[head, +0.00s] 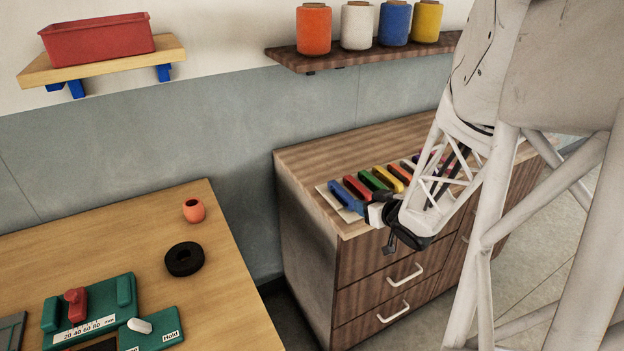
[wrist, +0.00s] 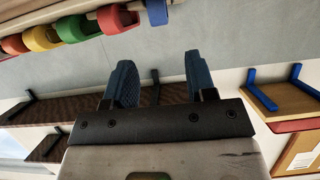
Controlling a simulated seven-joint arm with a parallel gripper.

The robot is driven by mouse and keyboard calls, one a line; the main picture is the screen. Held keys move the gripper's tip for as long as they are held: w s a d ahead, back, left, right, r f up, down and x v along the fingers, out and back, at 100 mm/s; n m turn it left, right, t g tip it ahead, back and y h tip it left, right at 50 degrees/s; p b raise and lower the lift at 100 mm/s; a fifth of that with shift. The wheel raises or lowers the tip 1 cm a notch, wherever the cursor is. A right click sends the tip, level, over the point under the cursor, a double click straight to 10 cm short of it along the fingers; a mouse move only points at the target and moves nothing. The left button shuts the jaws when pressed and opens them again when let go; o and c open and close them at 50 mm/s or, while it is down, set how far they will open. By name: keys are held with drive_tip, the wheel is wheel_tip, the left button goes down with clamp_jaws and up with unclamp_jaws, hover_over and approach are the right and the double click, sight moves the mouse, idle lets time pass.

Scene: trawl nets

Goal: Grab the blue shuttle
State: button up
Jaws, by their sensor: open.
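The blue shuttle (head: 345,198) lies at the left end of a row of coloured shuttles on the wooden drawer cabinet. In the wrist view, it shows at the top edge as a blue end (wrist: 157,12), partly cut off by the frame. My gripper (wrist: 160,72) is open, with two blue-padded fingers and nothing between them. The blue shuttle appears above the finger gap in that view, apart from the fingers. In the head view, my gripper is at the cabinet's front edge, close to the blue shuttle, and its fingers are partly hidden.
Red (head: 357,187), green (head: 374,180) and yellow (head: 390,174) shuttles lie close beside the blue one. The cabinet top (head: 320,160) is bare behind the row. A wall shelf (head: 350,55) with spools hangs above. A workbench (head: 120,235) stands left.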

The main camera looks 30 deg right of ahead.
sight(348, 196)
drive_tip(key=shift+w, duration=0.1)
drive_tip(key=shift+x, duration=1.2)
drive_tip(key=shift+w+f, duration=0.1)
drive_tip(key=shift+w, duration=0.05)
drive_tip(key=shift+x, duration=2.45)
drive_tip(key=shift+f, duration=0.2)
clamp_jaws()
drive_tip(key=shift+r, duration=0.1)
wheel_tip(348, 196, up, 10)
